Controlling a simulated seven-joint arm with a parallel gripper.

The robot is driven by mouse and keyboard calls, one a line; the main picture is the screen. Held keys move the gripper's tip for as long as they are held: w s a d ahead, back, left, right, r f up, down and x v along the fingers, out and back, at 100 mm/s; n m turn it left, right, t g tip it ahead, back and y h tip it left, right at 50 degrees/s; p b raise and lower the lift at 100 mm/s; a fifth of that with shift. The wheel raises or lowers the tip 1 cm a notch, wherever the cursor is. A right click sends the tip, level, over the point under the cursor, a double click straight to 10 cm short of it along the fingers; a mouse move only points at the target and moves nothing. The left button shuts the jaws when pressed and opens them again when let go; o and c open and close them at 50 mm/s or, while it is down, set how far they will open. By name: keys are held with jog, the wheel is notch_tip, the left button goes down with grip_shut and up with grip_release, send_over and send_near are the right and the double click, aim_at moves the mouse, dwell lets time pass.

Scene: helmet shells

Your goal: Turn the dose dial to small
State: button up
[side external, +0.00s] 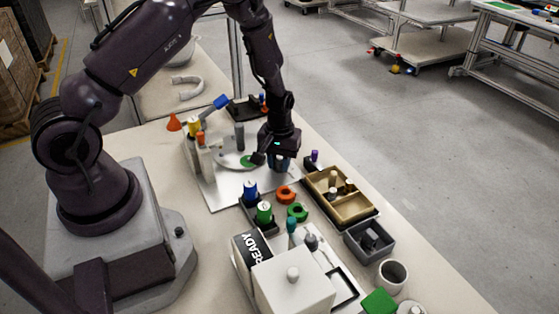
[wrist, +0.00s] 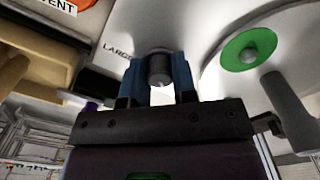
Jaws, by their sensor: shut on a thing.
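The dose dial (wrist: 160,69) is a dark grey knob on a white panel (wrist: 120,22), seen in the wrist view. My gripper (wrist: 159,75) has its two blue fingers shut on the dial from both sides. The printed label "LARGE" (wrist: 117,51), partly cut off, is just left of the dial. The pointer and any "small" mark are hidden. In the side external view my gripper (side external: 278,166) points down at the right part of the white panel (side external: 228,202), and its fingers hide the dial.
Left of my gripper is a round white plate with a green disc (side external: 248,161) and an upright grey post (side external: 239,136). To the right stand a tan divided tray (side external: 352,208) and a small purple-topped item (side external: 314,156). Blue and green bottles (side external: 264,212) and an orange ring (side external: 286,193) are in front.

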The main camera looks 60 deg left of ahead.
aim_at(279, 161)
jog(key=o, duration=0.9)
jog(key=shift+r, duration=0.15)
notch_tip(279, 161, up, 13)
jog(key=shift+f, duration=0.1)
jog(key=s+d+r+m+t, duration=0.2)
jog(key=s+d+r+m, duration=0.1)
jog(key=s+r, duration=0.3)
jog(key=s+d+r+m+t, duration=0.1)
jog(key=s+d+r+m, duration=0.2)
jog(key=s+r, duration=0.3)
jog(key=s+d+r+m+t, duration=0.2)
jog(key=s+d+r, duration=0.3)
jog(key=r, duration=0.4)
jog(key=shift+s+d+r+m+t, duration=0.1)
jog(key=shift+s+m+t, duration=0.2)
jog(key=shift+s+m, duration=0.25)
